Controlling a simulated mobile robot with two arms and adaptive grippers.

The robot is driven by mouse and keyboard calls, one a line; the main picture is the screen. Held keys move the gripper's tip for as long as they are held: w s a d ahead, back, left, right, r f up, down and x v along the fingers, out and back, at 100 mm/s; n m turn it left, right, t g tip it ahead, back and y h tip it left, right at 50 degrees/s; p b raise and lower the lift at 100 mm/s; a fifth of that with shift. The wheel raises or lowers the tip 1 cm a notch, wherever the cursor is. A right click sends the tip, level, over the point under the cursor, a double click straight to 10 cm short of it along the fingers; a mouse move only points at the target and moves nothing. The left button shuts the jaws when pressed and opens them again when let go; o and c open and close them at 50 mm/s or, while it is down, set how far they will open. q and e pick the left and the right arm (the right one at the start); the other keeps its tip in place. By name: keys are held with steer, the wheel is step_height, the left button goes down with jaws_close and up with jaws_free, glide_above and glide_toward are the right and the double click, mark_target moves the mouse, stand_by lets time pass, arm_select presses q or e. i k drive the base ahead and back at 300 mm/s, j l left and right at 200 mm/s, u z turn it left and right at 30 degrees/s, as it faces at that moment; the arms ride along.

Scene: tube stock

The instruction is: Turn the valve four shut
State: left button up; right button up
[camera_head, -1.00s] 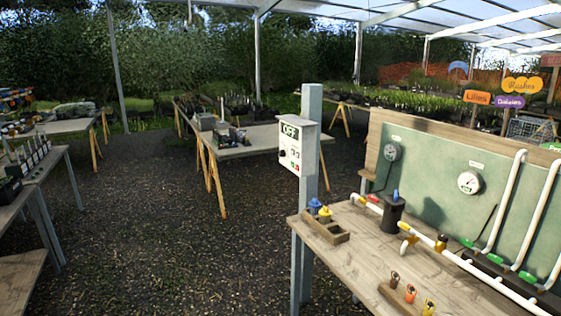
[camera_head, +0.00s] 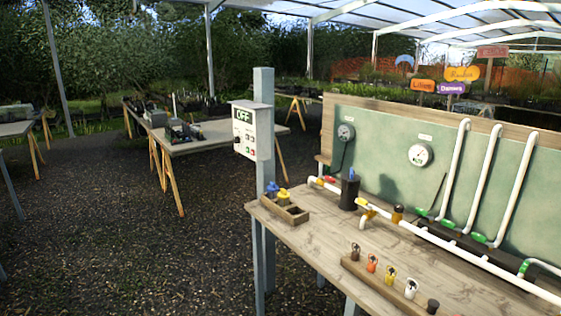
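Several valves with green handles sit along the white pipework on the bench at the right. One green handle (camera_head: 479,238) is at the foot of an upright white pipe. Another green handle (camera_head: 523,268) is lower right, by a bent pipe near the picture's edge. I cannot read any numbers, so I cannot tell which is valve four. A red handle (camera_head: 329,180) and a yellow handle (camera_head: 367,208) are on the main white pipe (camera_head: 455,254). Neither of my grippers is in view.
The wooden bench (camera_head: 325,243) carries a small wooden box (camera_head: 290,212), a dark cylinder (camera_head: 349,194) and a rack of fittings (camera_head: 372,277). A green panel (camera_head: 385,165) with gauges stands behind. A post holds a control box (camera_head: 252,129) reading OFF. Gravel floor (camera_head: 120,235) is clear at left.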

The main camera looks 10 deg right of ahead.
mark_target(527, 262)
steer(key=z, duration=3.05)
